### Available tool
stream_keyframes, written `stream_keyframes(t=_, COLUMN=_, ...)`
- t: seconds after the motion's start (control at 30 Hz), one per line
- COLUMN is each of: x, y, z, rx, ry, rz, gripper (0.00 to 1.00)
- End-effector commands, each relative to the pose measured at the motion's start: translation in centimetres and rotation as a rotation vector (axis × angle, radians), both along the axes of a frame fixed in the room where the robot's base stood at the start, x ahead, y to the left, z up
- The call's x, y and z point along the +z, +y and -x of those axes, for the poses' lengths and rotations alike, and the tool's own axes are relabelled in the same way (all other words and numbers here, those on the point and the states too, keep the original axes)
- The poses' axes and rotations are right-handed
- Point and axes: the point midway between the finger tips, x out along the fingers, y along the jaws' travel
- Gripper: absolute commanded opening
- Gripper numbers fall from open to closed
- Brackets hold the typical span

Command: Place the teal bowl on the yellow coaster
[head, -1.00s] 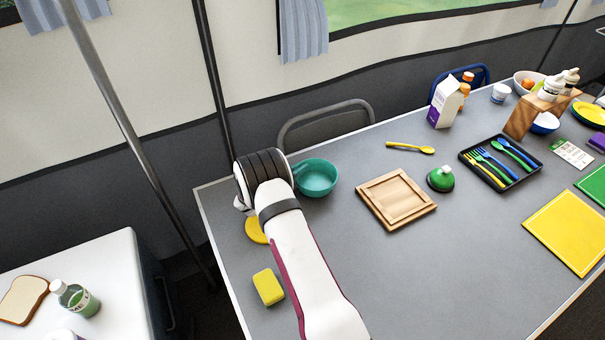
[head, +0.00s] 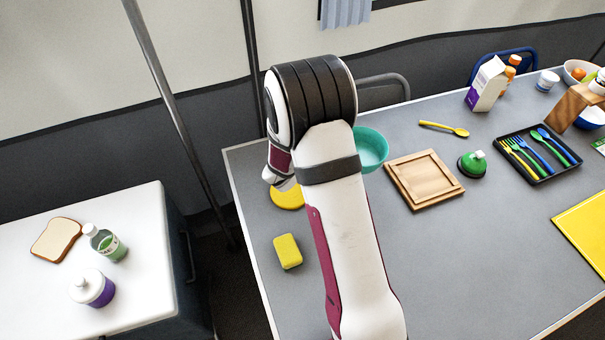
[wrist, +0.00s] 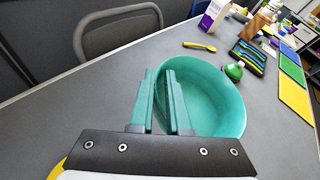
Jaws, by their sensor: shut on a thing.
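The teal bowl (head: 373,150) is on the far left part of the grey table, partly hidden behind my arm in the head view. In the wrist view the bowl (wrist: 215,95) is large and its inside looks empty. My gripper (wrist: 166,92) is shut on its near-left wall. The bowl looks a little raised, but I cannot tell its height. The yellow coaster (head: 288,197) lies near the table's left edge, partly covered by my wrist in the head view. A sliver of it shows at the lower left of the wrist view (wrist: 56,170).
A yellow sponge (head: 287,251) lies in front of the coaster. A wooden board (head: 425,180), a green-topped item (head: 472,163), a yellow spoon (head: 444,129) and a cutlery tray (head: 537,154) stand to the right. A chair (wrist: 120,30) is behind the table.

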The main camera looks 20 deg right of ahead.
Motion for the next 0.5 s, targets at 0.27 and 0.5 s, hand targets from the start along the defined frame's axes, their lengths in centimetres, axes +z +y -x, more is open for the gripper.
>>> stream_keyframes(t=0.27, x=0.2, y=7.5, z=1.9, rx=0.009, ry=0.007, rz=0.006, gripper=0.00)
stream_keyframes(t=0.5, x=-4.2, y=13.7, z=-1.9, rx=0.009, ry=0.008, rz=0.007, gripper=0.00)
